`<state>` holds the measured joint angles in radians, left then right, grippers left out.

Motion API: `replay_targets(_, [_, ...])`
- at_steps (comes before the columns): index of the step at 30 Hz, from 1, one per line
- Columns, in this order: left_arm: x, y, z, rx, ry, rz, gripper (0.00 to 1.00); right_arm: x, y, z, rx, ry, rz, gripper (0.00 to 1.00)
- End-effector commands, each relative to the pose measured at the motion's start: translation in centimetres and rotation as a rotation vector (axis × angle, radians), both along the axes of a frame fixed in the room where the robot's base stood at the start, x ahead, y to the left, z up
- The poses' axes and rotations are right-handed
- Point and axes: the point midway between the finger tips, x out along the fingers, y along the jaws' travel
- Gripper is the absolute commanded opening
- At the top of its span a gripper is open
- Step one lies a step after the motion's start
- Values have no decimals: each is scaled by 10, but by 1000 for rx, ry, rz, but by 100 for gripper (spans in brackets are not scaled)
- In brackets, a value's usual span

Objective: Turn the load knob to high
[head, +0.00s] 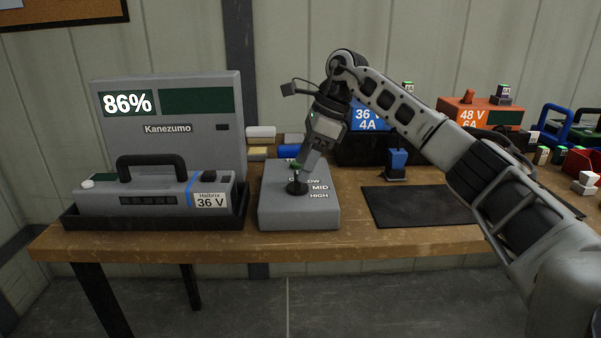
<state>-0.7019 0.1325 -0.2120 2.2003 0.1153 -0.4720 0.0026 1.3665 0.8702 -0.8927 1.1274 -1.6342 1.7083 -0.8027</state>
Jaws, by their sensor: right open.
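The load knob (297,187) is a small black knob on top of a grey box (275,215). The box carries the labels LOW, MID and HIGH down its right side, with HIGH nearest the front edge. My right gripper (300,178) points down at the knob from above, with its fingertips at or just over it. Its jaws are open, and whether they touch the knob cannot be told. The gripper partly hides the knob and the LOW label, so the knob's setting is unclear. My left gripper is not in view.
A grey Kanezumo unit (200,145) reading 86% stands at the left behind a Halbrix 36 V battery (130,203) in a black tray (150,224). A black mat (415,207) lies to the right. Blue (365,117) and orange (478,115) chargers stand behind.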

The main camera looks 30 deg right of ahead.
Motion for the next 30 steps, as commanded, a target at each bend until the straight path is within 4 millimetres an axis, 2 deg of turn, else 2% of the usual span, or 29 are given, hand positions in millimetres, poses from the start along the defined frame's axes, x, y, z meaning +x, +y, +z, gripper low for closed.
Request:
replay_targets(3, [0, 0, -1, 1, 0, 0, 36, 3, 6, -15, 0, 2, 1, 65])
replay_targets(6, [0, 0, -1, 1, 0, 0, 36, 5, 8, -21, 0, 1, 0, 65])
replay_targets(16, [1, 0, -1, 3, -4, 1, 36, 6, 9, -25, 1, -1, 0, 65])
replay_targets(17, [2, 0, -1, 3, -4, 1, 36, 5, 9, -25, 1, -1, 0, 63])
replay_targets(21, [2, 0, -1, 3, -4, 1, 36, 5, 9, -24, 1, -1, 0, 24])
replay_targets(22, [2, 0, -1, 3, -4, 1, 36, 5, 9, -24, 1, -1, 0, 21])
replay_targets(30, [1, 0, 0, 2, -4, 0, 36, 5, 9, -24, 1, 1, -17, 21])
